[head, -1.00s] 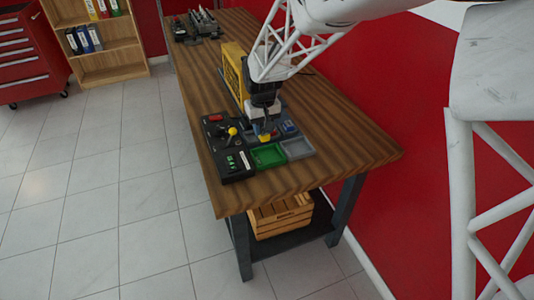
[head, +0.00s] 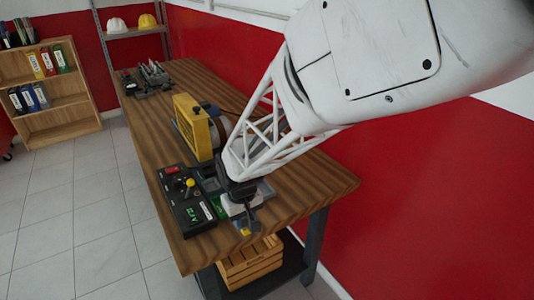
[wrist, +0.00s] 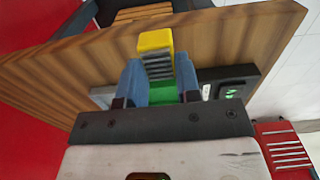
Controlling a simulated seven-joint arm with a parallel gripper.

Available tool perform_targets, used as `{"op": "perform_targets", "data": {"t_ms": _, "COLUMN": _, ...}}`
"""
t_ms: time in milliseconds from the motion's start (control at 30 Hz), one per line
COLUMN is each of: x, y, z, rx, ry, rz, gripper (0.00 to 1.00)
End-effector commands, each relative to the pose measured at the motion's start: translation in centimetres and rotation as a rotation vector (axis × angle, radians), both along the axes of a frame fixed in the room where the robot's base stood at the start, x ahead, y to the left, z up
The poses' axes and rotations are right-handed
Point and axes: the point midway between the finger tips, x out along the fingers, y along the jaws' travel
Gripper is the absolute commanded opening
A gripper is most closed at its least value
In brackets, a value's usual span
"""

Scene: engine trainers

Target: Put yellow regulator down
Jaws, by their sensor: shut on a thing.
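My gripper (head: 244,222) is shut on the yellow regulator, near the front end of the wooden workbench (head: 308,188). The regulator (wrist: 154,41) has a yellow cap and a grey ribbed body. In the wrist view it sticks out beyond the two blue-grey fingertips (wrist: 152,74). In the head view only a small yellow piece of the regulator (head: 246,232) shows below the gripper. I cannot tell how far it is above the bench top.
A black control panel (head: 198,215) with a yellow knob lies left of my gripper. A yellow machine (head: 193,127) stands farther back. A grey tray (head: 264,192) is partly hidden by my arm. A wooden crate (head: 250,262) is under the bench. Bare bench top lies to the right.

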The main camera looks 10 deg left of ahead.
Motion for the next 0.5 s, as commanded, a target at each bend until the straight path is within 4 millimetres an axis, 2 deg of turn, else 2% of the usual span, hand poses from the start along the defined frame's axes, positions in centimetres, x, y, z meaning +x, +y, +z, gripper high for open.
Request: {"op": "perform_targets", "data": {"t_ms": 500, "x": 0.07, "y": 0.04, "z": -0.09, "rx": 0.000, "ry": 0.000, "rz": 0.000, "gripper": 0.03}}
